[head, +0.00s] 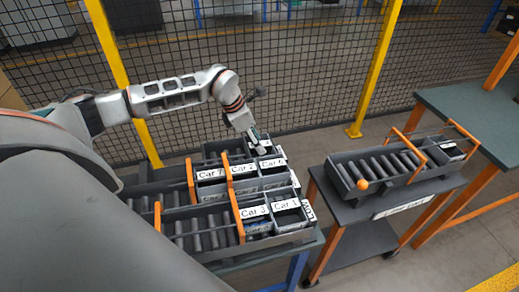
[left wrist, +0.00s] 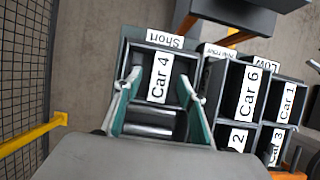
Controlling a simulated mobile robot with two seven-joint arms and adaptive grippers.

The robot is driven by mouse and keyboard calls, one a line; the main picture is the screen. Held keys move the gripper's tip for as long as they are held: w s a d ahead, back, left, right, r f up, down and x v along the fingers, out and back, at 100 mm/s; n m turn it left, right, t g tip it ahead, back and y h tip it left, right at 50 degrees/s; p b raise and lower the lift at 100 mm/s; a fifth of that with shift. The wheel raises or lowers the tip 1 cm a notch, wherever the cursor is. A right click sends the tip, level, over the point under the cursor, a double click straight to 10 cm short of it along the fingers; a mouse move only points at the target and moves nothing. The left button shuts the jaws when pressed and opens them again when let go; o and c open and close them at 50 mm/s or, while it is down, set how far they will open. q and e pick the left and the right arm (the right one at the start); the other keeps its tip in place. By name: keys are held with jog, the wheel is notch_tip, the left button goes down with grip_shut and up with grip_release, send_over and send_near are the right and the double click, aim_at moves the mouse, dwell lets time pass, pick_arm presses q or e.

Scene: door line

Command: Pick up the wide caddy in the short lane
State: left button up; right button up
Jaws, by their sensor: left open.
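The lane marked Short (left wrist: 165,40) holds a dark open caddy labelled Car 4 (left wrist: 183,68) in the left wrist view. This caddy looks wider than its neighbours. My left gripper (left wrist: 159,80) is open, with one green finger near each side wall of the Car 4 caddy. I cannot tell whether the fingers touch it. In the head view my left gripper (head: 258,138) points down at the back of the rack and hides most of that caddy. My right gripper is not in view.
Beside it, lanes hold caddies labelled Car 6 (head: 272,164), Car 2 (head: 243,170), Car 7 (head: 210,175), Car 3 (head: 256,212) and Car 1 (head: 287,205). Orange bars (head: 237,214) cross the lanes. A roller cart (head: 390,172) stands right; a mesh fence (head: 300,80) runs behind.

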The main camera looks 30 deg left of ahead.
pick_arm(q)
jog(key=shift+x, duration=1.2)
grip_shut()
jog(key=shift+w+r, duration=0.1)
jog(key=shift+r, duration=0.1)
notch_tip(320, 180, up, 25)
jog(key=p, duration=0.3)
